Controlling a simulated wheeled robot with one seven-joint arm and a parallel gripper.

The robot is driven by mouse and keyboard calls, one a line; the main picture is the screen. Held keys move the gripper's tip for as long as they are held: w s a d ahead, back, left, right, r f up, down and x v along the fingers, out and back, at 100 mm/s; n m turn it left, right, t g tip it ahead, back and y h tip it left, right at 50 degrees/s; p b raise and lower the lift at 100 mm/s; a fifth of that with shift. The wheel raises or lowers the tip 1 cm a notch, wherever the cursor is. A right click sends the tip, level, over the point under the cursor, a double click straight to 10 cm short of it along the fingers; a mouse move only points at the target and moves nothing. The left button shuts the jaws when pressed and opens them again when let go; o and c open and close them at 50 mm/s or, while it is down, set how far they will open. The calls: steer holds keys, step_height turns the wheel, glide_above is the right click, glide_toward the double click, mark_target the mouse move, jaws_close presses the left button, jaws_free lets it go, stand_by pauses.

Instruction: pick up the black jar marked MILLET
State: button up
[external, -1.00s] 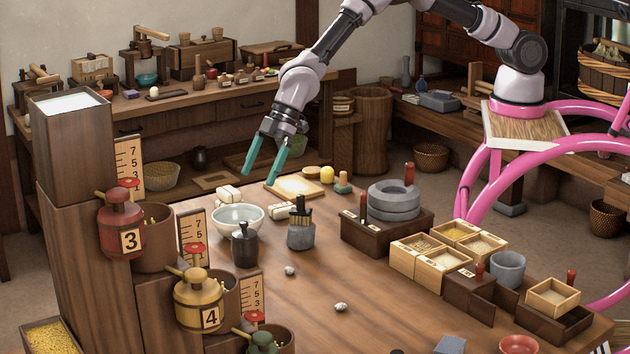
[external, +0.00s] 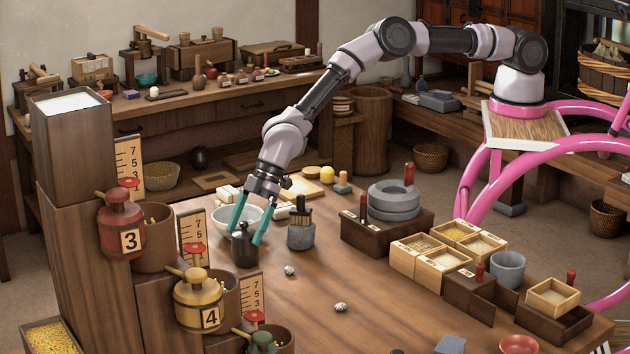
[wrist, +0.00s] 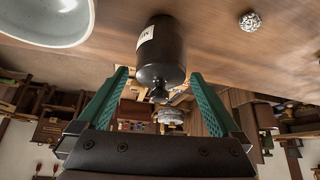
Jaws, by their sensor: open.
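The black jar (external: 245,250) stands upright on the wooden table, in front of the white bowl (external: 236,219). My gripper (external: 247,240) has green fingers and is open. In the external view its fingers reach down around the upper part of the jar, one at each side. In the wrist view the jar lies between and beyond the fingertips of my gripper (wrist: 160,78), with no clear contact.
The white bowl (wrist: 45,20) is close beside the jar. A grey stone pot with brushes (external: 301,235) stands to the right. Small pebbles (external: 290,270) lie in front. Stepped wooden stands with a red jar (external: 122,222) and a yellow jar (external: 199,298) rise at left.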

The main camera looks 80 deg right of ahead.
steer(key=shift+w+a+f, duration=0.2)
steer(key=shift+a+f, duration=0.15)
steer(key=shift+f, duration=0.25)
steer(key=shift+c, duration=0.3)
steer(key=c, duration=1.5)
jaws_close()
steer(key=shift+r, duration=0.1)
